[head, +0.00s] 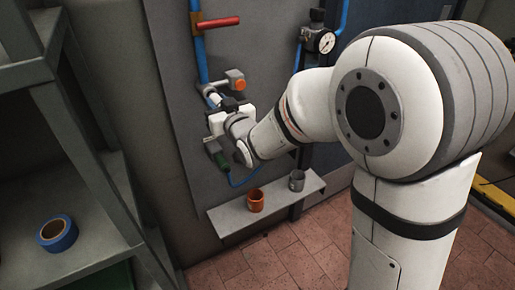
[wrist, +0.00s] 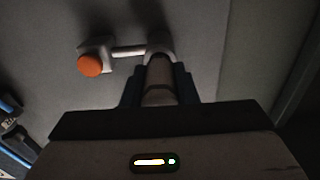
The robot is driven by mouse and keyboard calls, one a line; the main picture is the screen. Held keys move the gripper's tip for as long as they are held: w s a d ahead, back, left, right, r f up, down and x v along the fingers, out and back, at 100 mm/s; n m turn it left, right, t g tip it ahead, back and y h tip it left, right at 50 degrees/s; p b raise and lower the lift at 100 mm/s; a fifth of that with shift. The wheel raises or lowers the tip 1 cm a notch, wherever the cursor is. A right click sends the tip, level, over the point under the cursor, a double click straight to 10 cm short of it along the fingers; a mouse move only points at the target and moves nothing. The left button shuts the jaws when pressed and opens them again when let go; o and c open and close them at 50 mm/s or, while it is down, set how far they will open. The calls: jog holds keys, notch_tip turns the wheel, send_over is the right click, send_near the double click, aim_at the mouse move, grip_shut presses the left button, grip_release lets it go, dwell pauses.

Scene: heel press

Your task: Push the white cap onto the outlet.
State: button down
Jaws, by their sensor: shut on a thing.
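My gripper (head: 229,104) is up against the grey wall panel in the head view, at the end of a blue pipe. In the wrist view its dark fingers (wrist: 159,85) are shut on either side of a pale cylinder (wrist: 157,78), which looks like the white cap, dull in the dim light. The cylinder lines up with a pale fitting, apparently the outlet (wrist: 160,48), on the panel. They appear to meet, but I cannot tell how far the cap is on.
An orange knob (head: 237,80) sits close beside my gripper; it also shows in the wrist view (wrist: 90,65). A red-handled valve (head: 217,23) is above. Below are a green-ended hose (head: 217,155) and a shelf (head: 231,221) with a copper cup (head: 255,200) and a grey cup (head: 297,180).

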jog(key=shift+w+a, duration=0.3)
jog(key=shift+w, duration=0.1)
jog(key=c, duration=1.1)
grip_release()
jog(key=shift+o, duration=0.2)
jog(key=s+d+f+m+g+h+p, duration=0.1)
jog(key=s+d+m+g+h+p, duration=0.25)
jog(key=d, duration=0.75)
jog(key=s+d+f+g+h, duration=0.15)
jog(key=s+d+h, duration=0.25)
jog(key=s+d, duration=0.45)
jog(key=s+d+r+m+g+h+p, duration=0.1)
jog(key=s+d+m+g+h+p, duration=0.1)
jog(key=s+d+g, duration=0.5)
jog(key=s+d+m+p, duration=0.1)
jog(key=s+d, duration=0.3)
jog(key=s, duration=0.4)
